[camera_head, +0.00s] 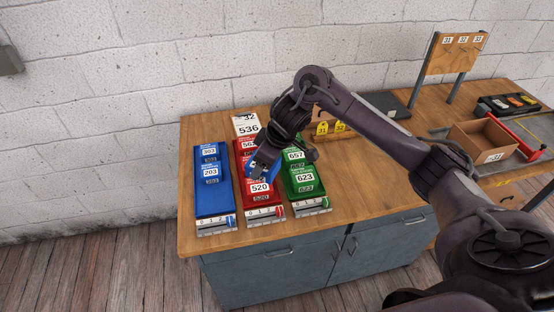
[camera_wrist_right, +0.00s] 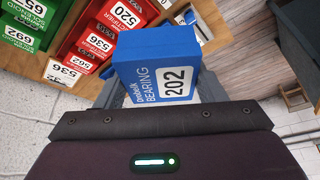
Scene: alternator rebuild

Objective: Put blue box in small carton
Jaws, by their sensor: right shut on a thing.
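My right gripper (camera_head: 264,166) is shut on a blue box in the head view, above the red column of bins. In the right wrist view the blue box (camera_wrist_right: 146,58) fills the space between the fingers of my right gripper (camera_wrist_right: 165,88). A small open brown carton (camera_head: 484,158) with a number label stands on the right part of the bench, well away from the gripper. My left gripper is not in view.
Blue boxes (camera_head: 209,172) stand in a blue rack at left, with red boxes (camera_head: 258,188) and green boxes (camera_head: 304,178) beside it. A numbered board (camera_head: 456,53) stands at the back right.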

